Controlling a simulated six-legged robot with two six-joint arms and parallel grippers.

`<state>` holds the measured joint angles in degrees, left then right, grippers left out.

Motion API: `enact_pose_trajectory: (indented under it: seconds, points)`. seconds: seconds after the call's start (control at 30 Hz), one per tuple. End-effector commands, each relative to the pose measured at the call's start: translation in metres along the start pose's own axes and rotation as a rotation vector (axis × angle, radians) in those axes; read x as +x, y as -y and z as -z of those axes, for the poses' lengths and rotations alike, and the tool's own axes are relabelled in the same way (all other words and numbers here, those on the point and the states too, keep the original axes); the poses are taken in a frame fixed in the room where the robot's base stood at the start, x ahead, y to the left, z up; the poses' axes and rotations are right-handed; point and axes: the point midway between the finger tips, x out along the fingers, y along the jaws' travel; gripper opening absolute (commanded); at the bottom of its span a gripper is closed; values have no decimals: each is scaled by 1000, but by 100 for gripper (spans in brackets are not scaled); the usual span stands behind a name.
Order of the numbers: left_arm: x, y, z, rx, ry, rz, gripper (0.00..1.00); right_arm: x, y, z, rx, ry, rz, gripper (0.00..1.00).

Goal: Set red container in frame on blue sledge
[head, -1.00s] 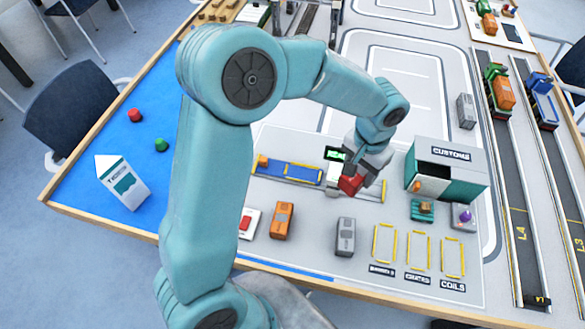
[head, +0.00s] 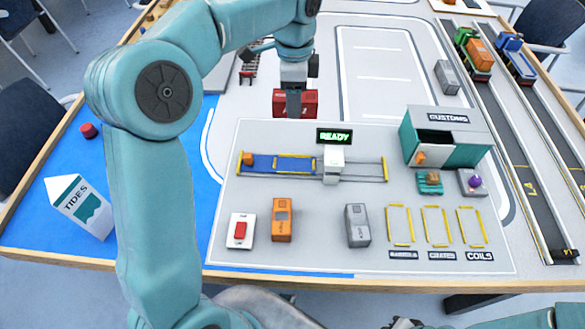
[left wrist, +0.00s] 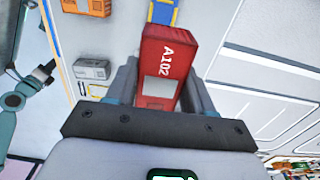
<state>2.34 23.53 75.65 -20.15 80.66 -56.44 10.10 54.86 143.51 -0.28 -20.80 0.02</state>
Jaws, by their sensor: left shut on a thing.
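My left gripper (head: 294,100) is shut on the red container (head: 312,103) and holds it raised behind the READY sign. In the left wrist view the red container (left wrist: 166,65), marked A102, sits between the dark fingers. The blue sledge (head: 262,164) lies on a yellow-edged track in front of and slightly left of it. A yellow frame (head: 296,172) outlines a bare blue area on the sledge's right part. Part of the blue sledge (left wrist: 162,13) shows beyond the container in the left wrist view. My right gripper is not clearly seen.
A white gantry (head: 334,164) with a READY sign (head: 334,136) stands over the track, right of the frame. The customs shed (head: 445,135) stands to the right.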

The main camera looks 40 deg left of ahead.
Motion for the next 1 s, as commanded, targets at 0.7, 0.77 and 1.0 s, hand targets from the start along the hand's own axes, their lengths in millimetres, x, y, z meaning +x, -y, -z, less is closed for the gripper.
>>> enact_pose_trajectory:
  seconds: [0.7, 0.77, 1.0]
  points:
    - [154, 2, -5, 20, 0, -1, 19, 18, -6, 0, 0, 0, 0, 0]
    - [159, 2, -5, 19, 0, -1, 19, 18, -6, 0, 0, 0, 0, 0]
    - [195, 2, -5, 19, 0, -2, 19, 20, -7, 0, 0, 0, 0, 0]
